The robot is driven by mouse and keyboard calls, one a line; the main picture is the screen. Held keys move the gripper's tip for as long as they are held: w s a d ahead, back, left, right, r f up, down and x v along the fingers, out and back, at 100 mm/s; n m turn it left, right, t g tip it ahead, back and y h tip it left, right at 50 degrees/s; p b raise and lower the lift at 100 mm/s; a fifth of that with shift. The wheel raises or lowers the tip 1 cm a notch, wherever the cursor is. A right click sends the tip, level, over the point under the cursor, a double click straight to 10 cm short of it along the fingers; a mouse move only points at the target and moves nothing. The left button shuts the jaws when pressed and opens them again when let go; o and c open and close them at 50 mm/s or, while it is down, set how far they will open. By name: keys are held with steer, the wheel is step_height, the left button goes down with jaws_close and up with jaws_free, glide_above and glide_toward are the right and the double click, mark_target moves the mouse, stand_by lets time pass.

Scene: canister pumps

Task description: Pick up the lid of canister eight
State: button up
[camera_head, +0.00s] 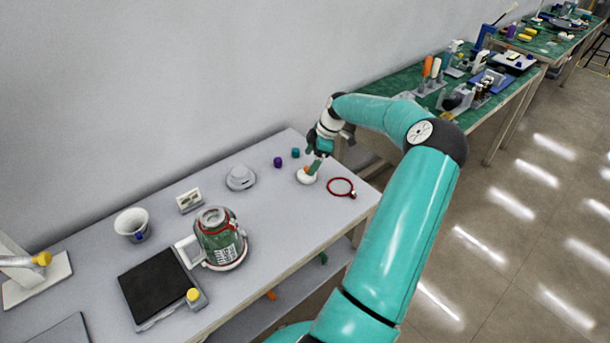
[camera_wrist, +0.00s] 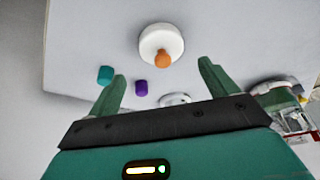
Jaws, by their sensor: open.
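A round white lid with an orange knob (camera_wrist: 155,42) lies on the grey-white table, and in the head view the lid (camera_head: 303,178) is near the table's right end. My gripper (camera_wrist: 162,70) is open and empty. In the head view my gripper (camera_head: 314,163) is at the lid and partly covers it. In the wrist view the knob lies just ahead of the fingertips, between their lines; whether a finger touches the lid I cannot tell. A green canister (camera_head: 210,238) with a white handle and a label stands mid-table; its number is not readable.
A purple cap (camera_head: 278,162) and a teal cap (camera_head: 295,153) lie left of and behind the lid. A red ring (camera_head: 341,187) lies to its right.

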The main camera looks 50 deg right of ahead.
mark_target(308, 168)
steer(key=shift+s+a+f, duration=0.15)
steer(key=shift+s+f, duration=0.1)
steer(key=shift+f, duration=0.1)
steer(key=x, duration=0.4)
steer(key=shift+w, duration=0.15)
steer(key=c, duration=1.1)
